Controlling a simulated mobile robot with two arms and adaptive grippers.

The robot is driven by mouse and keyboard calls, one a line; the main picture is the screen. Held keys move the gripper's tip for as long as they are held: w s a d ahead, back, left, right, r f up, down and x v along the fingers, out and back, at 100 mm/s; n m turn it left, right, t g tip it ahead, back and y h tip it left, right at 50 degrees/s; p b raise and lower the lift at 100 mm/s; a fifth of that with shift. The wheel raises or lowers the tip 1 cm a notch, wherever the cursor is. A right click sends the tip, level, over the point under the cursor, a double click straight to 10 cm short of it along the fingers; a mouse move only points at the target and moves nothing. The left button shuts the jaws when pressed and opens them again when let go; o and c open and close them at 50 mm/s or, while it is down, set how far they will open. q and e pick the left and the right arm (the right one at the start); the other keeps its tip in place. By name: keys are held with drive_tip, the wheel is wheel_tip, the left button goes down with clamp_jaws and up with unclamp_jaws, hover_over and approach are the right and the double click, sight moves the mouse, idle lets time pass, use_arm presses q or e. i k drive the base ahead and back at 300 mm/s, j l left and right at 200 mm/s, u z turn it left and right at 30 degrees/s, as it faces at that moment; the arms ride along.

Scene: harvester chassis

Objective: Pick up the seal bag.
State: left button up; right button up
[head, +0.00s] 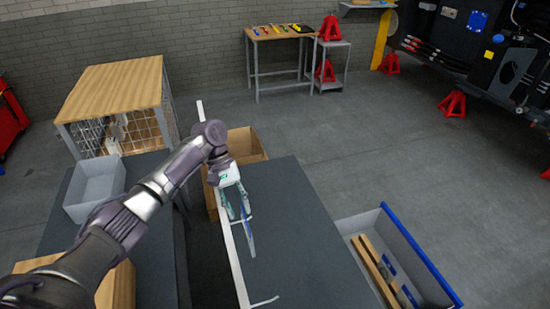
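My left gripper (236,207) reaches in from the left and points down at the white rail along the left edge of the dark table. A thin blue and clear piece (249,236), which looks like the seal bag seen nearly edge-on, is at the fingertips beside a short white prong of the rail. Teal parts show at the fingers. The fingers and the piece overlap in the picture, so I cannot tell whether they grip it or stand around it. My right gripper is not in view.
The dark table (300,235) is bare to the right. A white rail (232,262) with another prong runs along its left edge. A cardboard box (246,143) stands behind, a grey bin (95,186) at left, and a blue-rimmed crate (425,256) at right.

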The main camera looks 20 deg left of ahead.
sight(387, 274)
drive_tip(key=k+l, duration=0.15)
drive_tip(key=l, duration=0.25)
drive_tip(key=k+l, duration=0.15)
drive_tip(key=l, duration=0.25)
drive_tip(key=k+l, duration=0.15)
drive_tip(key=l, duration=0.25)
drive_tip(key=k+l, duration=0.15)
drive_tip(key=l, duration=0.2)
drive_tip(key=k+l, duration=0.15)
drive_tip(key=l, duration=0.25)
